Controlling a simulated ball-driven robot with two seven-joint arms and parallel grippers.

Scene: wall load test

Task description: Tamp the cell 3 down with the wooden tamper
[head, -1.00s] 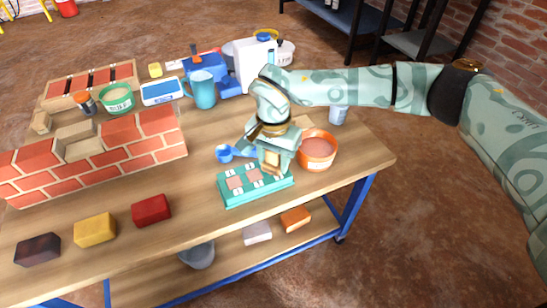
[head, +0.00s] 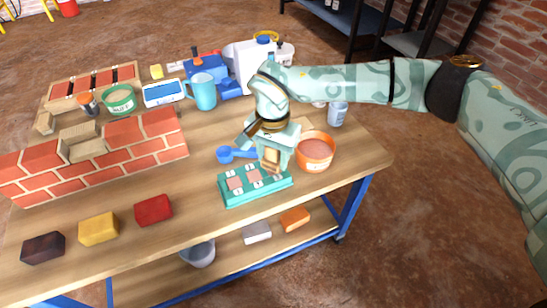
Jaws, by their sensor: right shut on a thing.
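A teal mould block (head: 256,184) with a row of cells sits near the table's front right edge. Two cells with pinkish-brown fill show, the left one (head: 235,183) and the middle one (head: 253,176). My right gripper (head: 272,163) is over the mould's right end and hides the cell there. It is shut on the wooden tamper (head: 271,157), a pale brown piece showing between its fingers. I cannot tell whether the tamper touches the fill. My left gripper is out of view.
An orange bowl of reddish material (head: 315,150) stands close right of my right gripper. A blue scoop (head: 237,154) lies behind the mould. A brick wall section (head: 110,150) fills the left, with loose red (head: 153,210), yellow (head: 98,228) and dark (head: 43,248) blocks in front.

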